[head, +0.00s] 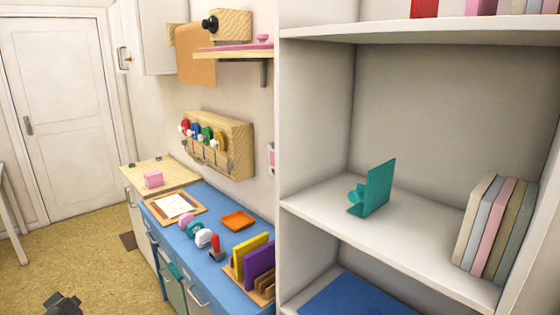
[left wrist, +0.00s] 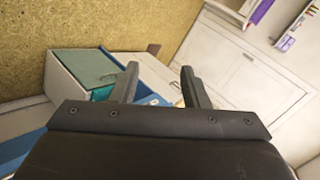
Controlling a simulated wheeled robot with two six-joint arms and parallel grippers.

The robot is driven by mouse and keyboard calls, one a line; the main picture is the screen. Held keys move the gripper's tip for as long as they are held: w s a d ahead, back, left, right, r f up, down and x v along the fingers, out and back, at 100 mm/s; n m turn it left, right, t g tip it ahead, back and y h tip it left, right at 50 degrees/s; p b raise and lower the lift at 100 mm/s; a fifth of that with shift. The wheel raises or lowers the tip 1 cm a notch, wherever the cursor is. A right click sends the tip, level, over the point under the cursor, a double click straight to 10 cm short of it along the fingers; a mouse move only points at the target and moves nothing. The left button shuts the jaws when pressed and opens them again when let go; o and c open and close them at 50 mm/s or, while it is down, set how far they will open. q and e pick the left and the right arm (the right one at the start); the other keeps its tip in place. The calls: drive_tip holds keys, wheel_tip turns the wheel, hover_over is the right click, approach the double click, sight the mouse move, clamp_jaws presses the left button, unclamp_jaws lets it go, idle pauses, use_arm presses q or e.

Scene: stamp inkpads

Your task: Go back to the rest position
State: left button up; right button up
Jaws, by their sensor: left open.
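My left gripper (left wrist: 160,84) is open in the left wrist view, with its two dark fingers apart and nothing between them. Behind the fingers are an open drawer with a green panel (left wrist: 92,68) and pale cabinet fronts (left wrist: 245,82). In the head view a dark part of my left gripper (head: 62,303) shows low at the left edge, over the floor and clear of the furniture. My right gripper is in neither view.
A blue counter (head: 210,262) holds an orange tray (head: 238,220), stamps (head: 203,238), a framed sheet (head: 175,206) and upright folders (head: 258,265). A white shelf (head: 400,225) holds a teal bookend (head: 377,187) and books (head: 492,230). The floor (head: 80,250) at left is open.

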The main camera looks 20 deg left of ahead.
use_arm(q)
drive_tip(key=s+a+f+m+g, duration=0.1)
drive_tip(key=s+f+m, duration=0.15)
drive_tip(key=s, duration=0.85)
drive_tip(key=s+f+m, duration=0.1)
drive_tip(key=s+f, duration=0.2)
drive_tip(key=s, duration=0.9)
drive_tip(key=s+d+f+n+h, duration=0.25)
drive_tip(key=d+f+h, duration=0.25)
drive_tip(key=d+f, duration=1.8)
drive_tip(key=d+f+h, duration=0.2)
drive_tip(key=d+f, duration=0.2)
drive_tip(key=d, duration=1.2)
drive_tip(key=s+d+f+n+g+h, duration=0.1)
drive_tip(key=d+f, duration=0.4)
drive_tip(key=d, duration=1.2)
drive_tip(key=shift+s+d+f+h+b, duration=0.15)
drive_tip(key=shift+d+h+b, duration=0.2)
drive_tip(key=shift+h, duration=0.35)
